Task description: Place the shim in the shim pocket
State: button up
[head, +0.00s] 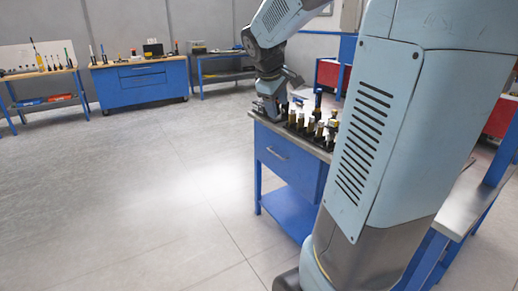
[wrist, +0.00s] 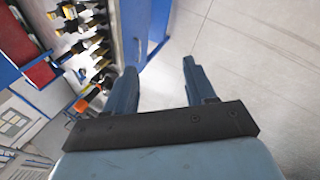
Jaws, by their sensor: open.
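My gripper (wrist: 160,78) is open, with its two blue-grey fingers apart and only grey floor and a bench edge between and beyond them in the wrist view. In the head view my gripper (head: 268,110) is at the left end of a blue workbench (head: 285,165), beside the row of upright parts on its top. I cannot make out the shim or the shim pocket in either view. Part of the bench top is hidden behind my arm in the head view.
Several dark and brass-coloured upright parts (head: 310,127) crowd the bench top; they also show at upper left in the wrist view (wrist: 95,45). Blue benches with tools (head: 140,80) stand along the far wall. The floor (head: 150,190) on the left is clear.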

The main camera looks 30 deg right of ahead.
jog(key=s+a+f+m+t+y, duration=0.1)
jog(key=s+a+m+y, duration=0.3)
jog(key=s+a, duration=1.2)
jog(key=s+m+t, duration=0.1)
jog(key=s, duration=0.3)
jog(key=shift+a+f, duration=0.3)
jog(key=shift+s, duration=0.1)
